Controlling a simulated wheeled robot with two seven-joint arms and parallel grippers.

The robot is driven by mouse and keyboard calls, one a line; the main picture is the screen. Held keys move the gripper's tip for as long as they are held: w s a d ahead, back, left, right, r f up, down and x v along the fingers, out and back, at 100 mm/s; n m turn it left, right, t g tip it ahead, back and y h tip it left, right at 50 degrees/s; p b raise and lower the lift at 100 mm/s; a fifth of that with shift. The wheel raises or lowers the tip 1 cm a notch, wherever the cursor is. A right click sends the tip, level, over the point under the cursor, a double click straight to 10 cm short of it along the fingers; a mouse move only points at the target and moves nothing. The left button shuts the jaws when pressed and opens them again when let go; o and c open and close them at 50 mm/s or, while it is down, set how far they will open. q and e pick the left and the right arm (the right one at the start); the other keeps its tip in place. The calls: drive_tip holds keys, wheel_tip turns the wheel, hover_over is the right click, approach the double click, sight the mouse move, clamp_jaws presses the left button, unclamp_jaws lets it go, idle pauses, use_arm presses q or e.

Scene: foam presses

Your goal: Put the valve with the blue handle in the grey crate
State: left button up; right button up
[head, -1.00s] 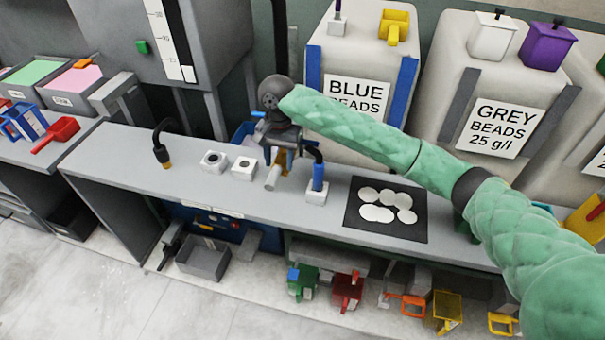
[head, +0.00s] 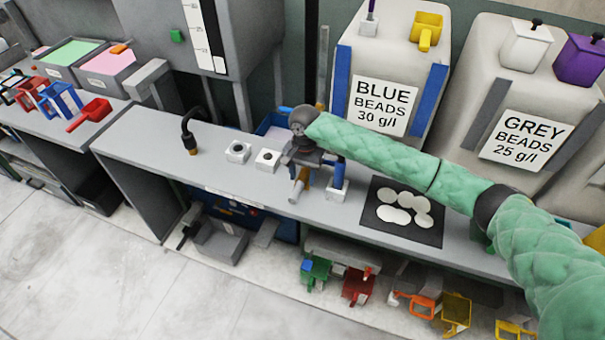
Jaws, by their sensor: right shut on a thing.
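My right gripper (head: 303,160) comes in from the right over the back bench. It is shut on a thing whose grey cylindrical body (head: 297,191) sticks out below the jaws. I take this for the valve; its handle is mostly hidden by the gripper, so I cannot make out its colour. A grey crate (head: 220,244) stands open, low down in front of the bench, left of and below the gripper. My left gripper is not in view.
A blue-sleeved black hose piece (head: 338,173) stands in a white block close to the right of the gripper. Two white blocks (head: 238,152) and a black hooked hose (head: 190,135) are to the left. A black mat (head: 378,222) holds white discs. Coloured scoops sit below the bench.

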drive_tip(key=o, duration=1.2)
drive_tip(key=shift+f, duration=0.15)
drive_tip(key=shift+o, duration=0.7)
drive_tip(key=shift+r, duration=0.2)
